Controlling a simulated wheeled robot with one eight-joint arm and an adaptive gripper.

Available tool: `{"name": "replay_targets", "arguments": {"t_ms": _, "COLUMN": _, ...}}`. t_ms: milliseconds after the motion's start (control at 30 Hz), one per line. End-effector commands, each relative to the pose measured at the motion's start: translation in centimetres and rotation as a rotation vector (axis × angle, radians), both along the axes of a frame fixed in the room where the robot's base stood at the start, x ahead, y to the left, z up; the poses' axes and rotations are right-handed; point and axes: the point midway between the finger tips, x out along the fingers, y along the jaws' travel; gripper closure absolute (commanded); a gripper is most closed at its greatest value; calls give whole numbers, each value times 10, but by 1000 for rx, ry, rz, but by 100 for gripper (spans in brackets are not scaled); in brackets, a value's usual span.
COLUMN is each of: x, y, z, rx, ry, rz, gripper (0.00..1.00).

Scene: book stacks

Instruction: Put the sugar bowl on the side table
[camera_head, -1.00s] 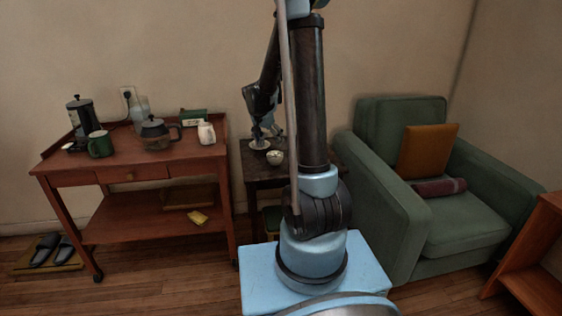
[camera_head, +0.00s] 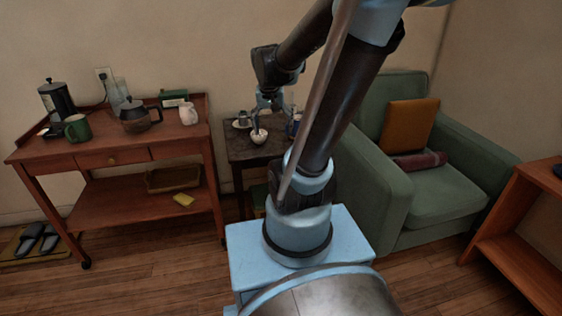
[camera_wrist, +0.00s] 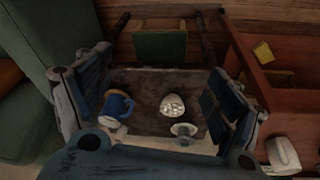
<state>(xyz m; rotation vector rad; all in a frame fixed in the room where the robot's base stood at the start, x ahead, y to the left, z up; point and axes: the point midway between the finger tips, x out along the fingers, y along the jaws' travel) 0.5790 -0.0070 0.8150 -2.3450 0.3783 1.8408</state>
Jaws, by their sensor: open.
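A small white round bowl (camera_head: 258,138), apparently the sugar bowl, stands upright on the dark side table (camera_head: 238,152). The wrist view shows it as a pale speckled round shape (camera_wrist: 172,106) on the dark top (camera_wrist: 150,80). My gripper (camera_head: 270,112) is open above the table, its fingers spread wide. In the wrist view the bowl lies between the fingers, and I see no finger touching it. The fingers and my arm hide part of the table.
A blue mug (camera_wrist: 118,105) and a small saucer with something on it (camera_wrist: 185,130) share the tabletop. A red-brown trolley (camera_head: 120,155) with a pot, mug and jug stands left. A green armchair (camera_head: 440,190) stands close on the right.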

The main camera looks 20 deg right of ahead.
Motion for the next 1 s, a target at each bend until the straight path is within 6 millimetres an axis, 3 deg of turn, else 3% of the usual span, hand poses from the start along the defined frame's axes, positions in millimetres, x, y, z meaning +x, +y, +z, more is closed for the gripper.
{"name": "replay_targets", "arguments": {"t_ms": 200, "x": -56, "y": -1, "z": -10, "rx": 14, "ry": 20, "rz": 96, "gripper": 15}}
{"name": "replay_targets", "arguments": {"t_ms": 500, "x": -120, "y": 3, "z": -35, "rx": 37, "ry": 40, "rz": 231, "gripper": 15}}
{"name": "replay_targets", "arguments": {"t_ms": 733, "x": -144, "y": 7, "z": -49, "rx": 46, "ry": 45, "rz": 292, "gripper": 15}}
{"name": "replay_targets", "arguments": {"t_ms": 1000, "x": -147, "y": 7, "z": -52, "rx": 48, "ry": 46, "rz": 304, "gripper": 15}}
